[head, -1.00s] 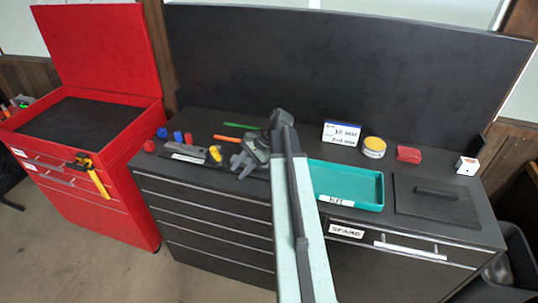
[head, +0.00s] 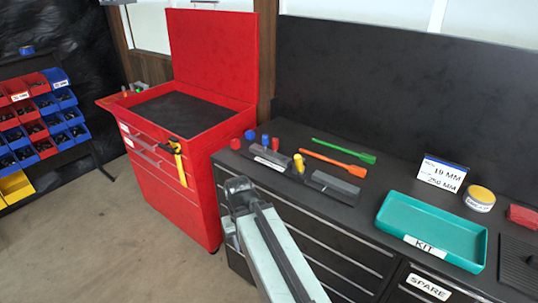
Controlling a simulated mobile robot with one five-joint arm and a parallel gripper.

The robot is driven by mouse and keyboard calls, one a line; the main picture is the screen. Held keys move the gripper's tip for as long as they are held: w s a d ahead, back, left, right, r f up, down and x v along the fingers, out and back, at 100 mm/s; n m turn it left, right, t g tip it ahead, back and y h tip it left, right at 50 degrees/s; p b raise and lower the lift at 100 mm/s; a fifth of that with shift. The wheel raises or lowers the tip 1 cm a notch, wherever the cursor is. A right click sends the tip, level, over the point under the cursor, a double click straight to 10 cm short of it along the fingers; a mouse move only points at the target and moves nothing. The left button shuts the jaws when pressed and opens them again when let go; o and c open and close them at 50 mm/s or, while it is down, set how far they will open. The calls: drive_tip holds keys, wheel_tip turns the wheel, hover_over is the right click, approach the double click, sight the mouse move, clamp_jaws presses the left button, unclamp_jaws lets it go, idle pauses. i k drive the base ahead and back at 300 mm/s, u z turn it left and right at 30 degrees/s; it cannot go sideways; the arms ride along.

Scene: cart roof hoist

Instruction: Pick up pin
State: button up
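I cannot tell for certain which piece is the pin. Small coloured pieces stand at the left end of the black worktop: a red one (head: 249,135), another red one (head: 235,144), a blue one (head: 265,140), a second blue one (head: 275,144) and a yellow one (head: 299,162). Dark blocks or holders lie in front of and beside them. My arm crosses the lower middle of the head view, in front of the worktop's front edge.
A green tool (head: 344,150) and an orange tool (head: 333,163) lie on the worktop (head: 375,184). A teal KIT tray (head: 458,263), a 19 MM sign (head: 442,174) and a yellow-lidded tin (head: 480,198) are right. A red cabinet (head: 218,182) stands left; bins (head: 40,120) are farther left.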

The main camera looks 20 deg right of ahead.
sight(275, 140)
drive_tip(key=u, duration=0.5)
drive_tip(key=i, duration=0.7)
drive_tip(key=u, duration=0.95)
